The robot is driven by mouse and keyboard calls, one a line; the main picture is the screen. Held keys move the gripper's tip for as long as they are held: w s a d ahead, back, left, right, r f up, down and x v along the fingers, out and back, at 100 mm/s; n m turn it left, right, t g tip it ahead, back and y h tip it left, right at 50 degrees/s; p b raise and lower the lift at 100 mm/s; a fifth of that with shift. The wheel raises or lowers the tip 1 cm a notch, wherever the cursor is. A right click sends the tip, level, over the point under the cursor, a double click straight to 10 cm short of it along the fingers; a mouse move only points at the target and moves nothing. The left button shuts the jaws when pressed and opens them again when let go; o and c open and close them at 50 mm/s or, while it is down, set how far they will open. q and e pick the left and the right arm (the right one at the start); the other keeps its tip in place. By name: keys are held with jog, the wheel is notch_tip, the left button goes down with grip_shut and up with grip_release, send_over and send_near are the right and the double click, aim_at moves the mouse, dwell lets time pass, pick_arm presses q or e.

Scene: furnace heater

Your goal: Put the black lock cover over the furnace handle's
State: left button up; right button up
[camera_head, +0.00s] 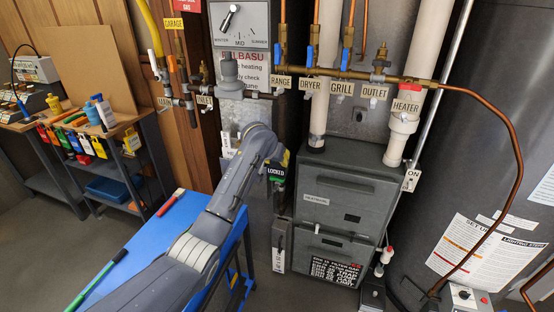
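My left arm reaches up from the bottom of the head view. Its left gripper (283,160) is at the wall beside the grey furnace (345,205), on the furnace's left. A small black piece lettered LOCKED (276,171), with green at its lower edge, shows right at the gripper's end. It may be the lock cover. The wrist hides most of the fingers, so I cannot tell whether they grip this piece. I cannot clearly make out which part is the furnace handle. My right gripper is not in view.
A blue table (180,225) stands at the lower left with a red-handled and a green-handled tool. A workbench (70,125) with several coloured items is behind it. Labelled pipes (340,78) run above the furnace. A large dark tank (480,120) stands at right.

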pick_arm(q)
jog(key=shift+f, duration=1.9)
dwell(1.9)
jog(key=o, duration=1.2)
jog(key=v, duration=1.2)
